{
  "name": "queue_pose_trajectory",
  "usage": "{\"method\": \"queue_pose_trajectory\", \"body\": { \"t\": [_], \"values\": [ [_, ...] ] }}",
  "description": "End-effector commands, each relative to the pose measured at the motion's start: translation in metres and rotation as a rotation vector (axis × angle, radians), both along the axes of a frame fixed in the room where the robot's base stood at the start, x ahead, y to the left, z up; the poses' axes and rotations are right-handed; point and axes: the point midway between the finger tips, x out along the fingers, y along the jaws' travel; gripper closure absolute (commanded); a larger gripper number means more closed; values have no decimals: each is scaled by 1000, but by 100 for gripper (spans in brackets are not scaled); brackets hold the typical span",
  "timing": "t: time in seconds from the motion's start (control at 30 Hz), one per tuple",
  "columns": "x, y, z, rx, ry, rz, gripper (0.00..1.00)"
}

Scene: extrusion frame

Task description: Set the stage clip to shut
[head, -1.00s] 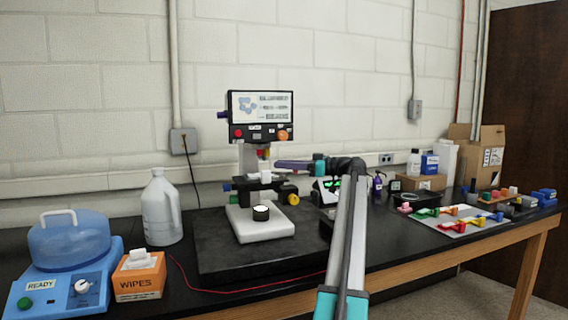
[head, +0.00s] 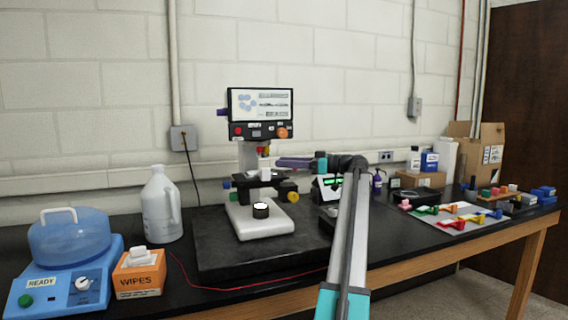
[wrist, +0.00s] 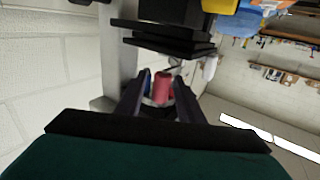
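The microscope (head: 246,155) stands on a dark slab, with a black stage (head: 254,182) at mid height. I cannot clearly make out the stage clip or its position. My gripper (head: 279,163) reaches in from the right beside the stage and the objectives (head: 263,150). In the wrist view my gripper (wrist: 158,108) has its two dark fingers apart. A red cylinder (wrist: 163,88) and a blue part (wrist: 147,82) show between or beyond them; contact cannot be told. The black stage plates (wrist: 165,42) lie just above the fingers in that view.
The microscope's screen (head: 260,105) is above my gripper, and a yellow knob (head: 292,196) is below it. A wipes box (head: 138,273), a white jug (head: 161,205) and a blue-lidded device (head: 70,240) stand left. A board with coloured handles (head: 455,219) lies right.

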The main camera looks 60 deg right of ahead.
Motion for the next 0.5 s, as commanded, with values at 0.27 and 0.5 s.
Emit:
{"method": "queue_pose_trajectory", "body": {
  "t": [0.27, 0.5],
  "values": [
    [-34, -14, 2, 1, 0, -2, 66],
    [-71, -27, 4, 1, -1, -2, 66]
  ]
}}
